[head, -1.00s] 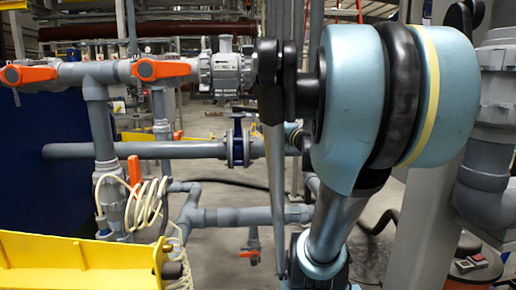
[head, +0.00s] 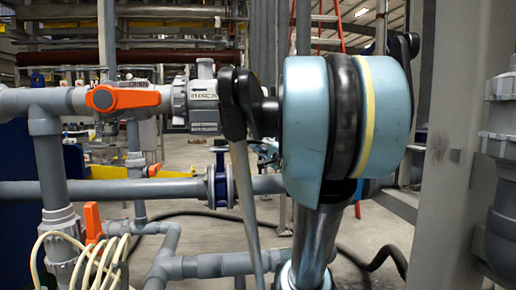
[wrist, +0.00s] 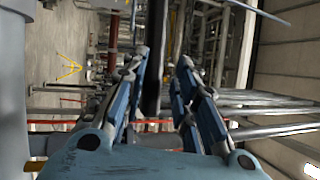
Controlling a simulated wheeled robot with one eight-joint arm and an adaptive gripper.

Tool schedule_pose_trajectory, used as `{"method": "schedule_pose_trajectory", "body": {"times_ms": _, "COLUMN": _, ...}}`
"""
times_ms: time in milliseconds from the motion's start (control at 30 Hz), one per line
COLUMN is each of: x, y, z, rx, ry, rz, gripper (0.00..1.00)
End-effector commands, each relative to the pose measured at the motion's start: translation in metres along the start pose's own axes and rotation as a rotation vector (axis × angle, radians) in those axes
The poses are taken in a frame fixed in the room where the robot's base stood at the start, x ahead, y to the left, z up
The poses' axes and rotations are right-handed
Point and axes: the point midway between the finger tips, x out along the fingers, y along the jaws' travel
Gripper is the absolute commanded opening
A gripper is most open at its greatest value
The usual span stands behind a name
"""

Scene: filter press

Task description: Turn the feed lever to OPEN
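Several orange valve levers show in the head view, and I cannot tell which one is the feed lever. One orange lever (head: 128,97) lies along the upper grey pipe at the left. A small orange handle (head: 153,170) is farther back. My gripper (wrist: 162,62) is open in the wrist view, its two blue-grey fingers apart. A dark bar (wrist: 153,70) appears between the fingers; I cannot tell whether it is near or far. No orange lever shows in the wrist view. My arm hides the gripper in the head view.
Cream coiled hose (head: 85,262) hangs at the lower left. A blue flange (head: 220,180) sits on the middle pipe. A grey column (head: 452,150) and thick pipework (head: 500,140) stand close at the right. Floor behind is partly clear, with a black hose (head: 380,258).

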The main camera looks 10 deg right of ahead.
Motion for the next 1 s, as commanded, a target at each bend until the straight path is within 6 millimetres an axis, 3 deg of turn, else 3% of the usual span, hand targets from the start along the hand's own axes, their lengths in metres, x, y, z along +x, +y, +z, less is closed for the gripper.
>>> {"method": "schedule_pose_trajectory", "body": {"times_ms": 1000, "x": 0.045, "y": 0.008, "z": -0.035, "rx": 0.004, "ry": 0.002, "rz": -0.003, "gripper": 0.14}}
